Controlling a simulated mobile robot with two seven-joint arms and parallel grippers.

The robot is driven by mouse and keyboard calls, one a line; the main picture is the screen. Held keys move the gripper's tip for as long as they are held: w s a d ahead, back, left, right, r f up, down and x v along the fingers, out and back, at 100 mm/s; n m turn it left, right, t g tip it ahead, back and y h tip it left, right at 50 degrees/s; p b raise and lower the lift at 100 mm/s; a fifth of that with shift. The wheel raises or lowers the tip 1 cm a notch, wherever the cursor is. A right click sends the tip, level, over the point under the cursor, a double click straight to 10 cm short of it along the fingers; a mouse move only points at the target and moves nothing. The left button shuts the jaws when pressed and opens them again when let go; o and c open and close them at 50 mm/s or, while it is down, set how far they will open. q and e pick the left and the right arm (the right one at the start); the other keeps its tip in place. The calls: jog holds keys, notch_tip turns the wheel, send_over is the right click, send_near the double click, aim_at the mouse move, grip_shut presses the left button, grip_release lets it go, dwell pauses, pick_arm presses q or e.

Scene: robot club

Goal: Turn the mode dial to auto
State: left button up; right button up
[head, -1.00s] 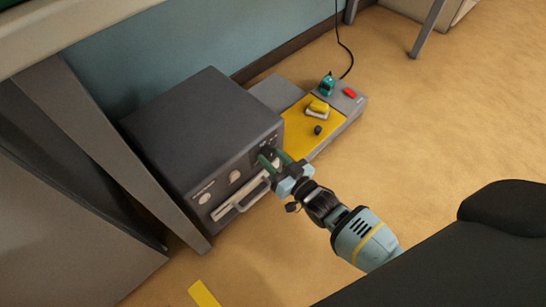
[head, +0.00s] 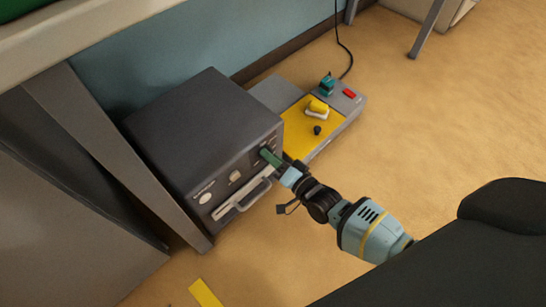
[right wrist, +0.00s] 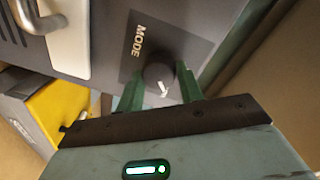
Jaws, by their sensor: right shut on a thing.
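The dark grey box (head: 190,125) stands on the floor against the wall. Its dark mode dial (right wrist: 158,76), under the printed word MODE (right wrist: 138,42), fills the middle of the right wrist view. A white pointer mark on it points toward my gripper body, slightly to the right. My right gripper (head: 266,155) is at the right end of the box's front face. In the right wrist view its green fingers (right wrist: 161,88) are on both sides of the dial, shut on it. In the head view the fingers mostly hide the dial. No auto marking is readable. My left gripper is not in view.
The box front has a pale handle (head: 245,200) and pale knobs (head: 204,198). Beside the box lies a low grey unit with a yellow top (head: 299,130), small parts and a red button (head: 348,93). A grey leg (head: 120,155) stands left.

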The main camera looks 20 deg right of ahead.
jog(key=shift+m, duration=1)
jog(key=shift+f, duration=0.1)
jog(key=o, duration=1)
jog(key=shift+p+v, duration=1.35)
jog(key=shift+v, duration=2.55)
jog(key=shift+d, duration=0.1)
